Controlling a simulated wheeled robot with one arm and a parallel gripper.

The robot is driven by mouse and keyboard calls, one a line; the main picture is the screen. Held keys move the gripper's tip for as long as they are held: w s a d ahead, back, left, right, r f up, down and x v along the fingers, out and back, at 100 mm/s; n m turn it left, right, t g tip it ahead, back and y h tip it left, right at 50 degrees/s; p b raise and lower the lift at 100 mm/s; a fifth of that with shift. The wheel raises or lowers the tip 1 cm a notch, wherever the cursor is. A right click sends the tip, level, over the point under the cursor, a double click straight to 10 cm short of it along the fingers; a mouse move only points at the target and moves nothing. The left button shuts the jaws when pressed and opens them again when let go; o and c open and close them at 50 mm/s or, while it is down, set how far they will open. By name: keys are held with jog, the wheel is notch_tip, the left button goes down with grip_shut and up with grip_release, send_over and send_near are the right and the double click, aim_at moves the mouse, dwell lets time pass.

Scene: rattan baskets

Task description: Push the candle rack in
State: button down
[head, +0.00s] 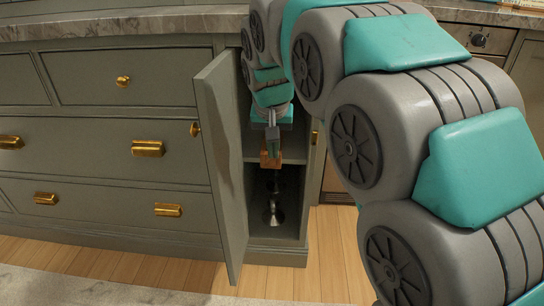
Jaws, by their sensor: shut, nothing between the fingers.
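My gripper (273,147) is in the open narrow cabinet, pointing down, with its fingers shut. A small brown block-like thing (270,160) shows right at the fingertips, near the front edge of the middle shelf. I cannot tell whether the fingers touch it. A dark metal stand with a round base (273,215), which looks like a candle holder, stands upright in the lower compartment, below my gripper. I cannot tell which of these two is the candle rack. My arm hides the upper part of the cabinet.
The cabinet door (222,160) stands open on the left, sticking out towards me. Closed drawers with brass handles (148,148) are to its left. A stone countertop (120,22) runs above. The wooden floor (330,260) in front is clear.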

aim_at(272, 161)
jog(key=w+f, duration=0.2)
jog(key=f, duration=0.1)
jog(key=w+f, duration=0.2)
jog(key=f, duration=0.1)
jog(key=w+f, duration=0.2)
jog(key=f, duration=0.1)
jog(key=shift+w+a+b, duration=0.25)
jog(key=shift+a+b, duration=0.15)
jog(key=shift+w, duration=0.55)
jog(key=shift+w+d, duration=0.1)
jog(key=shift+w, duration=0.5)
jog(key=w+p, duration=0.2)
jog(key=w, duration=0.4)
jog(key=shift+w, duration=0.35)
jog(key=shift+d, duration=0.1)
